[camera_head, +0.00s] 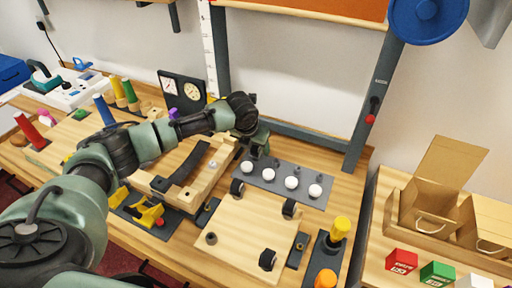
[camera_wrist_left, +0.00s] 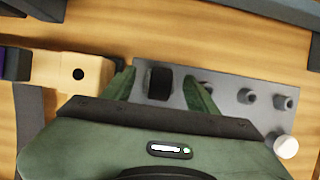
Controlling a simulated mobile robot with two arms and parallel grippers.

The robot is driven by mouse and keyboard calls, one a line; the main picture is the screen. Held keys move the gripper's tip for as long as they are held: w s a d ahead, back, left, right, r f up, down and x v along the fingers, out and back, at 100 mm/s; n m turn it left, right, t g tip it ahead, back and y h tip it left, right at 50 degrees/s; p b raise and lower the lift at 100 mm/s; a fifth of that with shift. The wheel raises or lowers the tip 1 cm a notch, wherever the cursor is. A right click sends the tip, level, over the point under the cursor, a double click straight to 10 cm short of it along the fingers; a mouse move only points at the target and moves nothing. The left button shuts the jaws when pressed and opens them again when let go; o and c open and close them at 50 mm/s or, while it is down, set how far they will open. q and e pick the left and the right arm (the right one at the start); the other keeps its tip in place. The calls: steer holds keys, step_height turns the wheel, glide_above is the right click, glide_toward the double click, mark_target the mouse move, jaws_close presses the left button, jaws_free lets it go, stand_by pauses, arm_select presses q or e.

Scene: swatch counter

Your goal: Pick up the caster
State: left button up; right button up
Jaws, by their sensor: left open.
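My left gripper (camera_head: 257,148) is over the back left end of a grey plate (camera_head: 268,183). In the left wrist view the left gripper (camera_wrist_left: 161,92) is open, with one green finger on each side of a black caster (camera_wrist_left: 159,82). The caster sits at the end of the grey plate (camera_wrist_left: 233,82), apart from both fingers. Its lower part is hidden by the gripper body. In the head view my gripper mostly hides it. Other black casters stand on the wooden board, at its back left (camera_head: 237,187), right side (camera_head: 290,208) and front (camera_head: 267,260).
Several white balls (camera_head: 292,182) and grey pegs stand on the plate to the right. A wooden frame (camera_head: 211,165) lies close to the left of my gripper. A yellow-handled tool (camera_head: 340,228) stands at the right. A dark upright post (camera_head: 362,130) rises behind.

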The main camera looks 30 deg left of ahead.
arm_select(q)
steer(key=shift+w+f, duration=0.15)
steer(key=shift+f, duration=0.25)
steer(key=shift+c, duration=0.6)
jaws_close()
steer(key=shift+r, duration=0.1)
step_height(320, 180, up, 20)
steer(key=b, duration=0.3)
